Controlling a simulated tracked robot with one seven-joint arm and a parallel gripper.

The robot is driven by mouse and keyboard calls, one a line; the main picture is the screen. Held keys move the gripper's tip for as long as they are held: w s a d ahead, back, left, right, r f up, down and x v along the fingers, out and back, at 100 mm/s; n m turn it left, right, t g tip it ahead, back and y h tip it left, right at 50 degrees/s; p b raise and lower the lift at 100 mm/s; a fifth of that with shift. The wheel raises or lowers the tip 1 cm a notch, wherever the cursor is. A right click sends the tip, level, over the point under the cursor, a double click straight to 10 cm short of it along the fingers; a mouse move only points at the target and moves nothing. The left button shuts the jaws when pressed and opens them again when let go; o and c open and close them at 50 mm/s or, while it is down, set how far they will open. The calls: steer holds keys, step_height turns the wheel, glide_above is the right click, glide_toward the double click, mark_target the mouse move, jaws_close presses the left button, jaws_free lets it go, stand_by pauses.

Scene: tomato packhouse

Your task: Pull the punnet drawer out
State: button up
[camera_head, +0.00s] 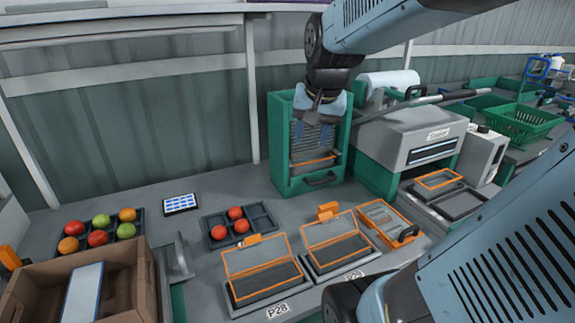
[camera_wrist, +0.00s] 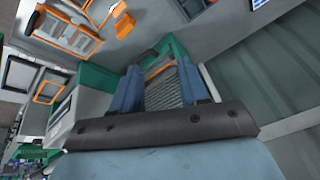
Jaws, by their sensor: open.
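The green punnet cabinet (camera_head: 279,150) stands against the back wall. A stack of grey punnets (camera_head: 313,160) with an orange-edged one low down shows in its open front. The drawer (camera_head: 303,184) is at the cabinet's base, with a dark handle (camera_head: 320,180) on its front; it looks shut. My gripper (camera_head: 312,134) hangs in front of the upper stack, above the handle, apart from it. It is open and empty. In the wrist view, the stack shows between my blue fingers (camera_wrist: 160,68), and the handle (camera_wrist: 146,56) lies beyond the fingertips. My gripper hides part of the stack.
A grey sealing machine (camera_head: 410,135) stands close right of the cabinet. Orange-rimmed trays (camera_head: 262,272) and a dark tray with tomatoes (camera_head: 240,225) lie in front. Bare bench lies just before the drawer.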

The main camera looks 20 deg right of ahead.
steer(key=w+d+f+m+g, duration=0.1)
steer(key=w+d+f+m, duration=0.3)
steer(key=w+d+m, duration=0.3)
steer(key=m+g, duration=0.1)
steer(key=m, duration=0.4)
glide_toward(326, 179)
steer(key=x, duration=0.8)
steer(key=shift+d+f, duration=0.1)
steer(key=shift+f, duration=0.2)
steer(key=shift+c, duration=0.2)
jaws_close()
